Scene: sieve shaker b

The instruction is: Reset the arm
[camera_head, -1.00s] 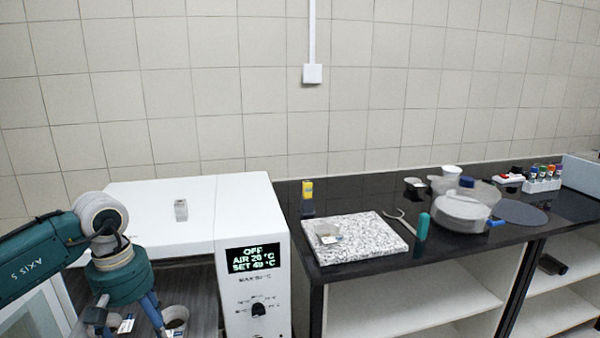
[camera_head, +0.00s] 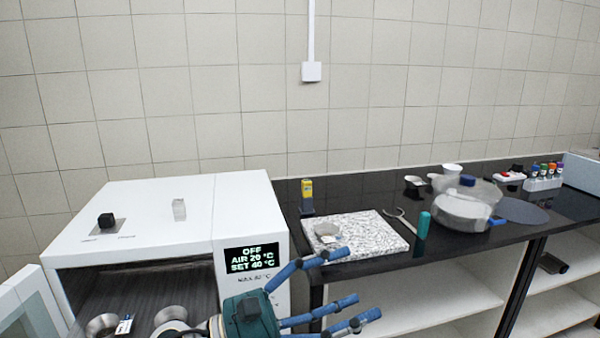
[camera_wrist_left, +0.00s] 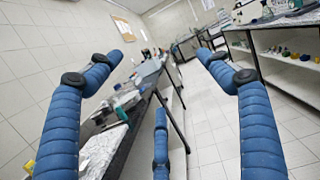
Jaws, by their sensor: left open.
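My left gripper (camera_head: 352,285) is in the lower middle of the head view, in front of the oven's right edge and the counter. Its blue fingers are spread open, point right and have nothing between them. In the left wrist view the open gripper (camera_wrist_left: 160,80) also shows empty, with its fingers wide apart. My right gripper is in neither view.
The white oven (camera_head: 140,205) has its door (camera_head: 28,305) open, with metal bowls (camera_head: 102,325) inside. Shelves (camera_head: 420,295) stand below.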

